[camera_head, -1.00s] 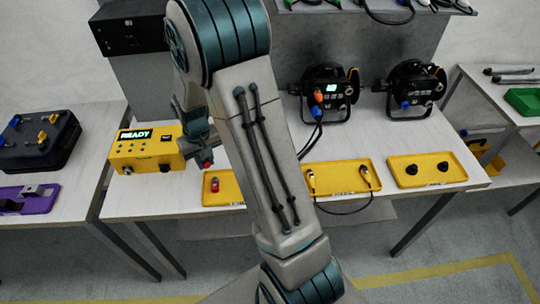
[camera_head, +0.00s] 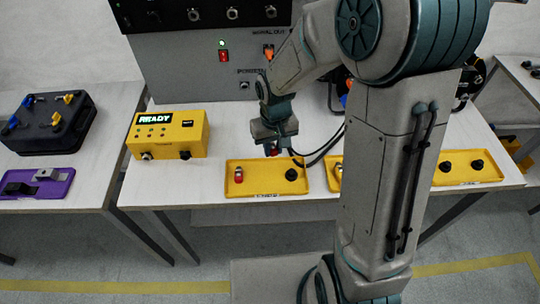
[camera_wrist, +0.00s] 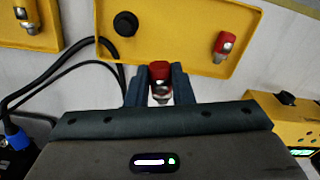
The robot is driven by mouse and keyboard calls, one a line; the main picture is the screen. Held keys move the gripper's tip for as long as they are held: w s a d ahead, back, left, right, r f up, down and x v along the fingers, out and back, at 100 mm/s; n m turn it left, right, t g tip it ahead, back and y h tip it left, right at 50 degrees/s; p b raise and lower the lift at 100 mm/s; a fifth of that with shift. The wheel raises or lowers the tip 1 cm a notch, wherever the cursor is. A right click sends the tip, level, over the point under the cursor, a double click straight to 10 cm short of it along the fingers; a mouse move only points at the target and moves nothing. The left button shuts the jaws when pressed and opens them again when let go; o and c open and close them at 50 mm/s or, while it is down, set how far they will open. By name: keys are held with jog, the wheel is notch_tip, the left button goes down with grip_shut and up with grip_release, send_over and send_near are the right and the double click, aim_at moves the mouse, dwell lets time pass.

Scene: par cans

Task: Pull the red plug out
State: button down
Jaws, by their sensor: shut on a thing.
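My gripper (camera_head: 273,146) is shut on a red plug (camera_wrist: 159,71). In the wrist view the plug sits between the two dark fingers, its red end and metal part showing. In the head view the red plug (camera_head: 273,152) shows just below the fingers, near the back edge of a yellow tray (camera_head: 265,163). It appears apart from any socket. A second red-and-metal plug (camera_head: 239,175) stands in that tray at the left; it also shows in the wrist view (camera_wrist: 224,45). A black round piece (camera_head: 291,174) is at the tray's right.
A yellow box with a READY display (camera_head: 168,134) stands left of my gripper. A grey cabinet (camera_head: 190,75) with a small red switch is behind. Black cables (camera_head: 325,152) run close at the right. Bare table lies between box and tray.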

aim_at(267, 178)
jog(key=shift+n, duration=0.4)
jog(key=f+b, duration=0.2)
jog(key=s+a+f+b, duration=0.1)
jog(key=f+b, duration=0.1)
jog(key=f, duration=0.1)
jog(key=s+a+f+b, duration=0.1)
jog(key=f+b, duration=0.2)
jog(key=shift+s+f, duration=0.2)
jog(key=c, duration=1.2)
grip_release()
jog(key=shift+r, duration=0.1)
jog(key=r, duration=0.7)
jog(key=r+p, duration=0.1)
jog(key=r, duration=0.5)
jog(key=shift+s+d+r, duration=0.1)
jog(key=shift+s+r, duration=0.1)
jog(key=shift+r, duration=0.2)
